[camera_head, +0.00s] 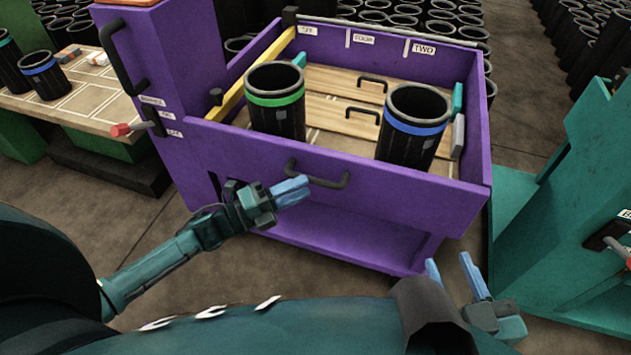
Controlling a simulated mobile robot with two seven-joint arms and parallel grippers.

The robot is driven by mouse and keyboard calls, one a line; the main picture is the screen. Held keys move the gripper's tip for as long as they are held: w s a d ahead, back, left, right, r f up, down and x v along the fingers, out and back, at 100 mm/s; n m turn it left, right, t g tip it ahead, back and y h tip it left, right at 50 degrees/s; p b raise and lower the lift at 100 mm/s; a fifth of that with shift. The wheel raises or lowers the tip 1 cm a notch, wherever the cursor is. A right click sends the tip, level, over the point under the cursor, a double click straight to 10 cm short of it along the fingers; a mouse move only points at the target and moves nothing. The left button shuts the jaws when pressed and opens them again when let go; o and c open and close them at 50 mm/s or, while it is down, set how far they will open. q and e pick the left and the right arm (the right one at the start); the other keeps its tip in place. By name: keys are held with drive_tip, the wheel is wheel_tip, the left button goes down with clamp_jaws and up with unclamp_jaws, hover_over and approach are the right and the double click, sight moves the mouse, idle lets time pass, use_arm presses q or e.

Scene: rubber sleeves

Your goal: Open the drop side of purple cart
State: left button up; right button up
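The purple cart (210,165) stands in front of me. Its near side panel (400,205) is upright and carries a black bar handle (318,176). My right gripper (452,272) is open and empty, low in front of the cart's right corner. Its blue fingers are spread apart.
In the cart stand a green-banded black sleeve (276,115) and a blue-banded one (412,140). A red-tipped lever (128,129) sticks out from the purple post. A tiled table (85,105) stands left, a teal stand (590,190) right. Bare floor (150,210) lies at left front.

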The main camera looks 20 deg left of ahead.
sight(315, 179)
use_arm(q)
drive_tip(key=shift+x, duration=2.3)
drive_tip(key=shift+c, duration=0.2)
clamp_jaws()
drive_tip(key=shift+a+f, duration=0.1)
